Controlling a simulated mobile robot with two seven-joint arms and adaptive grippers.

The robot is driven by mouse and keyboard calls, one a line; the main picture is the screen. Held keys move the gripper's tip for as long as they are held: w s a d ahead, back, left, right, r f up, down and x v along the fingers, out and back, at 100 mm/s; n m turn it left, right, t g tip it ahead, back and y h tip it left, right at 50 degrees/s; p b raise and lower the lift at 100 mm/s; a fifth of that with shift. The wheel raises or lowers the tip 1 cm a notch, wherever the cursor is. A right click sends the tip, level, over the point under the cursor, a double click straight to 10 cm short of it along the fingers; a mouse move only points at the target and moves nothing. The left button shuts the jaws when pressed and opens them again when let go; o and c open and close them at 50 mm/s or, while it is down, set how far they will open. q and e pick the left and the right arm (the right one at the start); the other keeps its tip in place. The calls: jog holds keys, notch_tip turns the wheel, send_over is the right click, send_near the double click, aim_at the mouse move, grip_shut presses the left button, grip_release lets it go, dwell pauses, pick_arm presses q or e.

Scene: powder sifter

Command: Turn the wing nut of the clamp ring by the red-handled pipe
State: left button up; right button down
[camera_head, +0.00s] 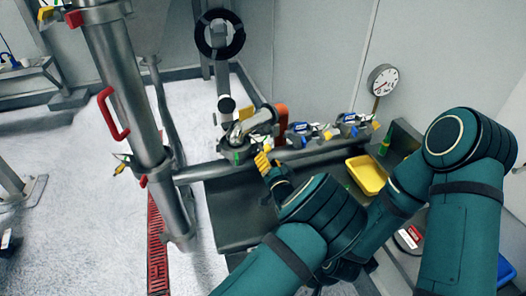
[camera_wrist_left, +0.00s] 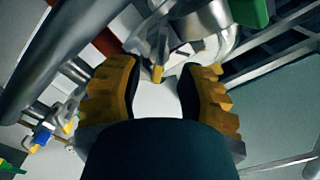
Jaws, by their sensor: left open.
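The steel pipe (camera_head: 125,85) with the red handle (camera_head: 112,113) stands at the left in the head view. My left gripper (camera_head: 268,164) has yellow fingers and is right of this pipe, by a steel fitting (camera_head: 238,141). In the left wrist view the fingers (camera_wrist_left: 158,92) are open and apart. A yellow-tipped piece (camera_wrist_left: 157,73), perhaps a wing nut, shows between and beyond them on a metal fitting. I cannot tell whether the fingers touch it. My right gripper is not in view.
Several small clamp parts (camera_head: 310,133) lie along the bench right of the gripper. A round gauge (camera_head: 381,80) is near the wall. The white floor at left has free room.

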aim_at(263, 151)
pick_arm(q)
jog(key=x, duration=0.5)
grip_shut()
